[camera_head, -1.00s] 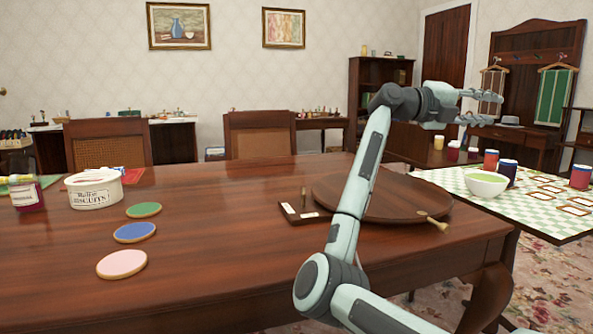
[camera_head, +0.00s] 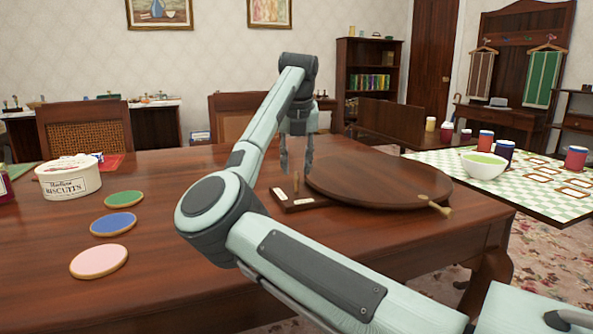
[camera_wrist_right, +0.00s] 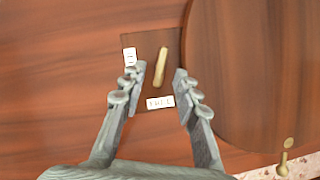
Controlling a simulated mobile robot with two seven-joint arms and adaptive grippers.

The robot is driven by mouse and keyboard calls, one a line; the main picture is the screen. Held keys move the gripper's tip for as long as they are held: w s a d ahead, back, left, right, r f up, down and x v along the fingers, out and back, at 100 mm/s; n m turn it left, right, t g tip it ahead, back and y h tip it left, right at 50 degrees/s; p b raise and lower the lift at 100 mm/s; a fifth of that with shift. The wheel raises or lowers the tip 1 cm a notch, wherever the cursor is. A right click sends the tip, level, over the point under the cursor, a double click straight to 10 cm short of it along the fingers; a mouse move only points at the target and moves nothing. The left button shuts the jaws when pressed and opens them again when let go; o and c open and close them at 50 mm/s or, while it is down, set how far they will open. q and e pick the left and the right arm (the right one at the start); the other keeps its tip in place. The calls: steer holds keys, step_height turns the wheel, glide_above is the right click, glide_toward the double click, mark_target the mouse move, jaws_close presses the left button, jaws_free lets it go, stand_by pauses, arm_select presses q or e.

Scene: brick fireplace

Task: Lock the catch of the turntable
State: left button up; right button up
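The round wooden turntable (camera_head: 385,180) lies on the table, with a small brass knob (camera_head: 436,207) at its rim. The catch is a dark wooden base (camera_head: 318,200) beside the turntable's left edge, with a brass lever (camera_head: 296,182) and two white labels. In the right wrist view the lever (camera_wrist_right: 161,68) is slightly slanted, with one label (camera_wrist_right: 129,56) to its left and another (camera_wrist_right: 159,103) below it; their print is too small to read. My right gripper (camera_wrist_right: 159,80) points down over the catch, open, its fingers either side of the lever and apart from it. My left gripper is out of view.
A checked surface (camera_head: 540,205) at the right holds a bowl (camera_head: 484,167) and several jars. Chairs (camera_head: 85,130) stand behind the table.

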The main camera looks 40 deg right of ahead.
steer(key=shift+x, duration=1)
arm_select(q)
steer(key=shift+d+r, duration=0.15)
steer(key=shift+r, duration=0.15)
arm_select(e)
steer(key=shift+c, duration=0.5)
jaws_close()
